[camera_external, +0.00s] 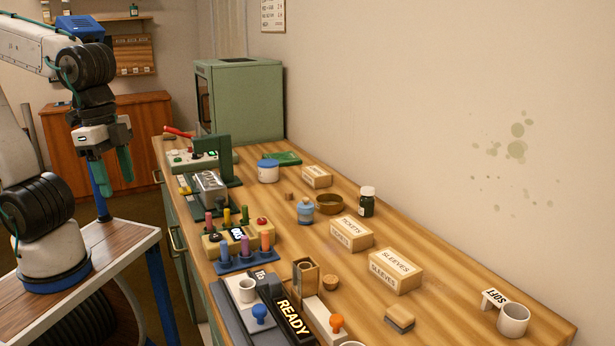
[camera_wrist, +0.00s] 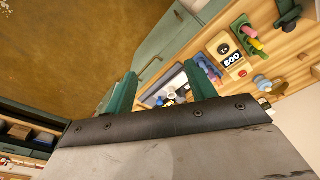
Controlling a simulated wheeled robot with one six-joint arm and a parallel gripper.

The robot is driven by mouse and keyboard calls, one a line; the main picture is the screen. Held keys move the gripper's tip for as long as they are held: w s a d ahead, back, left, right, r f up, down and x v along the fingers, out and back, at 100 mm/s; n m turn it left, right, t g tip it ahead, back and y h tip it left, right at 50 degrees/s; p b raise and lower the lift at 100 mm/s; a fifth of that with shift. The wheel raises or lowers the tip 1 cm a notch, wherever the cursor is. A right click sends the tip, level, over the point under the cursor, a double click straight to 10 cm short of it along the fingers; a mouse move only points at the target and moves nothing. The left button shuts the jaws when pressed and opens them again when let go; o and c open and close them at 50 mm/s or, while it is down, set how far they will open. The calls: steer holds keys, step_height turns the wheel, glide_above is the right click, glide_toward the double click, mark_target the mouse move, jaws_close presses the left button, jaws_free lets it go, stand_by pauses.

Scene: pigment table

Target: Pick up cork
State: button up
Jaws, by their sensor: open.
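A small round brown piece that looks like the cork (camera_external: 330,282) stands on the wooden table, just right of a small wooden box (camera_external: 306,276). I cannot make out the cork in the wrist view. My gripper (camera_external: 112,176) has two green fingers pointing down. It is open and empty, off the left side of the table, well away from the cork. In the wrist view my gripper (camera_wrist: 161,76) shows its fingers spread apart with nothing between them.
Cartons marked SLEEVES (camera_external: 396,270) and TICKETS (camera_external: 351,233) stand behind the cork. A READY sign (camera_external: 290,318) and an orange-knobbed stamp (camera_external: 337,322) are near it in front. A peg rack (camera_external: 247,258) stands to its left. A white cup (camera_external: 513,319) is far right.

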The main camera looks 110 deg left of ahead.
steer(key=w+a+n, duration=0.2)
steer(key=w+a, duration=0.1)
steer(key=w, duration=1)
steer(key=n, duration=0.5)
glide_toward(330, 279)
steer(key=shift+d+f+y, duration=0.1)
steer(key=shift+d+y, duration=0.15)
steer(key=shift+y, duration=0.15)
steer(key=shift+w+a+f, duration=0.2)
steer(key=shift+w+f, duration=0.1)
steer(key=shift+f, duration=0.35)
steer(key=f, duration=0.7)
steer(key=shift+w+a, duration=0.15)
steer(key=shift+w, duration=0.15)
steer(key=c, duration=1.1)
